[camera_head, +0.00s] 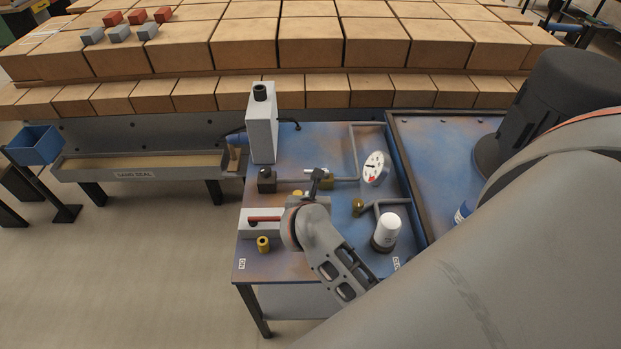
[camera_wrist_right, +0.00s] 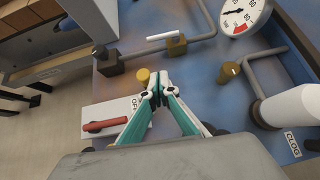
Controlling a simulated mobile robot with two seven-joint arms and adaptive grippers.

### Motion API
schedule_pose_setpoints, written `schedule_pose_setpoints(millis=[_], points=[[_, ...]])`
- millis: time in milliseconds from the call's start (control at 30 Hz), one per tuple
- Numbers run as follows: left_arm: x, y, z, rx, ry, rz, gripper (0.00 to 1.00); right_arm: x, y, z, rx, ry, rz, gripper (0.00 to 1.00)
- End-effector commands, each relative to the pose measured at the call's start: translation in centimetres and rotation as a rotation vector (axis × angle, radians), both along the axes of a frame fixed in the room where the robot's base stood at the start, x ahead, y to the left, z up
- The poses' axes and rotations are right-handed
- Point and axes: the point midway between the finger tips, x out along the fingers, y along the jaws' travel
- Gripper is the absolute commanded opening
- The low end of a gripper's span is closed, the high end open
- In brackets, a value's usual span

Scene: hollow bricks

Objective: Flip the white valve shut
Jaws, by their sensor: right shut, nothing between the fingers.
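The white valve has a thin white lever (camera_wrist_right: 163,37) above a brass body (camera_wrist_right: 177,46) set in a grey pipe. The lever lies roughly in line with the pipe. My left gripper is not in view.
A red lever (camera_wrist_right: 106,125) on a white box marked OFF, a yellow knob (camera_wrist_right: 143,75), a dark block (camera_wrist_right: 108,62), a gauge (camera_wrist_right: 243,14), a brass knob (camera_wrist_right: 229,71) and a white canister (camera_wrist_right: 292,107) surround the gripper. A tall grey box (camera_head: 261,125) stands behind.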

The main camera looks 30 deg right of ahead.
Motion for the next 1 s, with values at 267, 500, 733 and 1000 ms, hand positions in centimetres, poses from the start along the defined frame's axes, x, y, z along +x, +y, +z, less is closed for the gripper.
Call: schedule_pose_setpoints(millis=[267,500,733,1000], points=[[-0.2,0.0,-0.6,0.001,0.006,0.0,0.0,2.4,-1.8,-2.4,-0.005,0.002,0.0,0.0],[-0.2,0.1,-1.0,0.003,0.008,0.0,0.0,5.5,-3.9,-5.4,-0.006,0.0,0.0,0.0],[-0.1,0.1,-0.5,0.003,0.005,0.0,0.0,8.2,-5.8,-5.5,-0.003,-0.003,-0.002,0.0],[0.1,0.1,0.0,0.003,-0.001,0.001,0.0,9.4,-6.6,-5.4,-0.002,0.001,-0.001,0.0]])
